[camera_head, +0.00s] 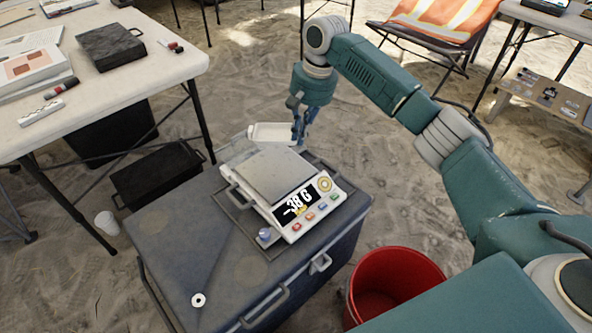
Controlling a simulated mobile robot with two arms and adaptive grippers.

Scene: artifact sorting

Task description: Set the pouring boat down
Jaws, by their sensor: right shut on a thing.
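The pouring boat (272,133) is a small white tray-like vessel. My right gripper (299,127) is shut on its right end and holds it at the far edge of the scale. The boat looks roughly level; I cannot tell whether it touches anything below. The scale (272,174) is white with a grey plate, and its display reads "-38 G". The plate is bare. The scale stands on a grey case (180,235). My left gripper is not in view.
A blue-capped small item (265,234) and a white ring (198,300) lie on the case. A red bucket (395,275) stands right of it. A white table (130,85) with papers and a dark box (110,47) is at left. The case's front top is mostly clear.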

